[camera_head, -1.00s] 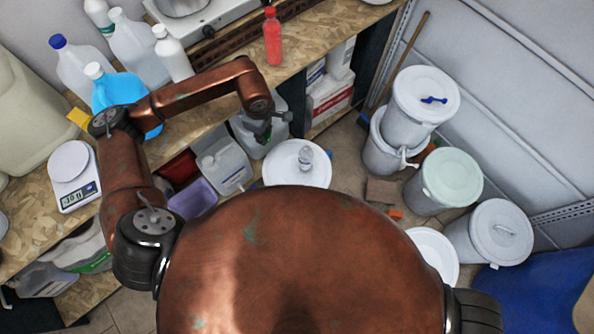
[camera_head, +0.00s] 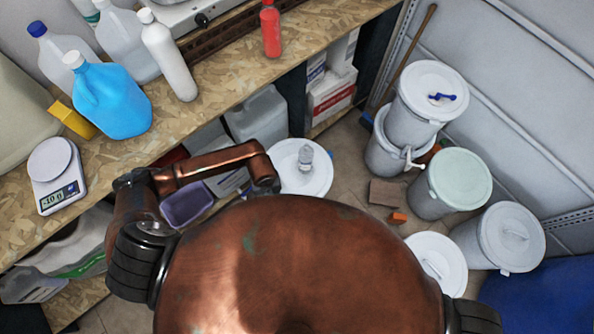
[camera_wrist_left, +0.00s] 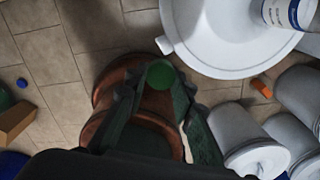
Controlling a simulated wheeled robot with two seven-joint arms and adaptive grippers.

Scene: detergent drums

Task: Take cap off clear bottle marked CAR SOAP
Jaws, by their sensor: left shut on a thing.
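My left gripper (camera_wrist_left: 159,82) is shut on a round green cap (camera_wrist_left: 160,73) in the left wrist view, held between its fingertips above the floor. In the head view this gripper is hidden; only its arm shows. A small clear bottle (camera_head: 306,158) stands on the white drum lid (camera_head: 290,184) in the head view. In the left wrist view, a bottle with a white and blue label (camera_wrist_left: 285,14) stands on a white lid (camera_wrist_left: 222,52), cut off by the frame. I cannot read its marking or see its top. My right gripper is not in view.
The wooden bench (camera_head: 225,95) holds a blue jug (camera_head: 112,100), a white bottle (camera_head: 170,60), a red bottle (camera_head: 270,30) and a scale (camera_head: 56,172). A purple bin (camera_head: 187,205) sits low beside it. White drums (camera_head: 420,115) stand at right, with an orange block (camera_head: 397,218) on the floor.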

